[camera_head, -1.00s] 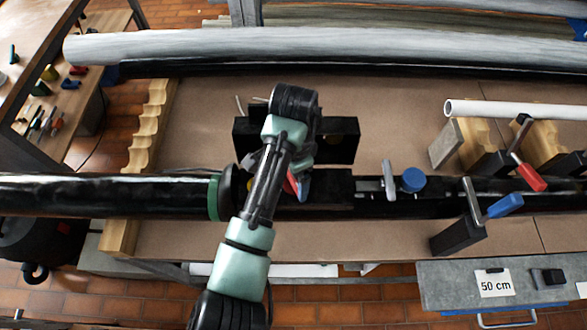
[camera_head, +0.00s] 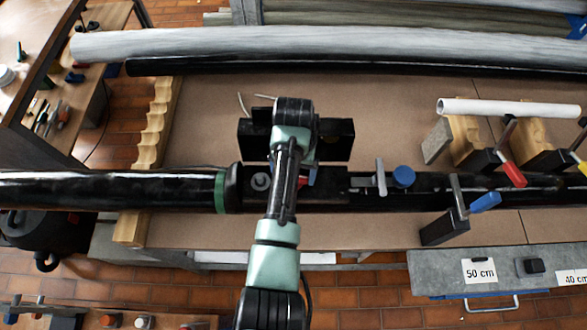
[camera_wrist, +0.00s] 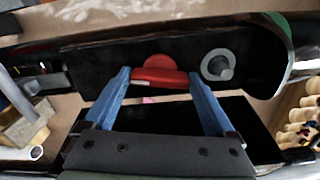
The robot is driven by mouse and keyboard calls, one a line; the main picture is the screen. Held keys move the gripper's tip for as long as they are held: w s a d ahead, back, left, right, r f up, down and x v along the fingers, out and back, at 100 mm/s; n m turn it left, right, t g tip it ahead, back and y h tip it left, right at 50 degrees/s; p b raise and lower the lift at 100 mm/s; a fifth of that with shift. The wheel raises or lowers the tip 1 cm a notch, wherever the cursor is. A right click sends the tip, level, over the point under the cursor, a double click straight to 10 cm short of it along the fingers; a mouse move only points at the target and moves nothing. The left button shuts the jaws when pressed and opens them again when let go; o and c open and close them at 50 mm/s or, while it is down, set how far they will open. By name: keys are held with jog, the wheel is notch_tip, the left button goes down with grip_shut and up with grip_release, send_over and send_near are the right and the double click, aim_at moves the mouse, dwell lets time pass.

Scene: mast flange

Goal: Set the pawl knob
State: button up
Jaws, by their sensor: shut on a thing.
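A red knob (camera_wrist: 158,72) with a rounded back and a flat bar front sits on the black mast in the wrist view. The blue fingers of my gripper (camera_wrist: 159,80) are on its left and right sides, shut on it. In the head view my arm covers most of the knob; only a bit of red (camera_head: 303,181) shows beside my gripper (camera_head: 308,176). A grey round bolt head (camera_wrist: 217,65) is beside the knob, toward the green-ringed flange (camera_head: 221,190). The bolt head also shows in the head view (camera_head: 260,181).
A blue round knob (camera_head: 403,176) and a grey upright lever (camera_head: 381,177) stand on the mast to the right. Clamps with a red handle (camera_head: 513,174) and a blue handle (camera_head: 486,202) are farther right. A black block (camera_head: 335,140) lies behind my gripper.

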jog(key=shift+w+r+n+p, duration=0.15)
jog(key=shift+n+p, duration=0.2)
jog(key=shift+n, duration=0.75)
jog(key=o, duration=1.1)
jog(key=shift+c, duration=0.2)
notch_tip(320, 180, up, 13)
jog(key=p, duration=0.1)
